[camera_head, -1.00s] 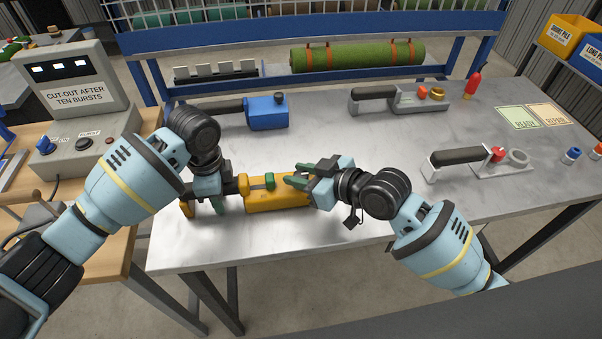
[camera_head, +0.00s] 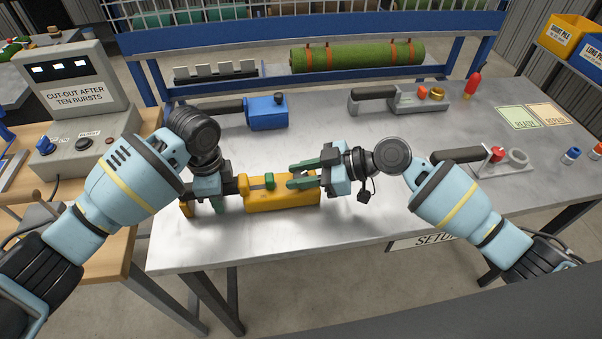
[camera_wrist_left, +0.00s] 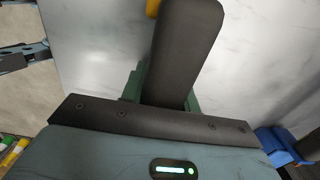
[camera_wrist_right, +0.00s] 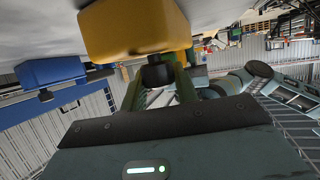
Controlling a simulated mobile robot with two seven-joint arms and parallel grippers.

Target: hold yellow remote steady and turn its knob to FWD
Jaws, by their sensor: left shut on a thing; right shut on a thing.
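My right gripper (camera_head: 292,176) comes in from the right at the remote's right end. In the right wrist view its fingers are shut around the small black knob (camera_wrist_right: 157,75) next to the yellow body (camera_wrist_right: 130,28). The knob is hidden in the head view. I cannot read any FWD mark or the knob's setting.
A blue handled tool (camera_head: 267,112) lies behind the remote. Two grey tools with dark handles, (camera_head: 420,97) and (camera_head: 490,160), lie at the back and right. A cut-out box (camera_head: 70,90) stands on the wooden bench at left. The table between remote and right-hand tool is mostly clear.

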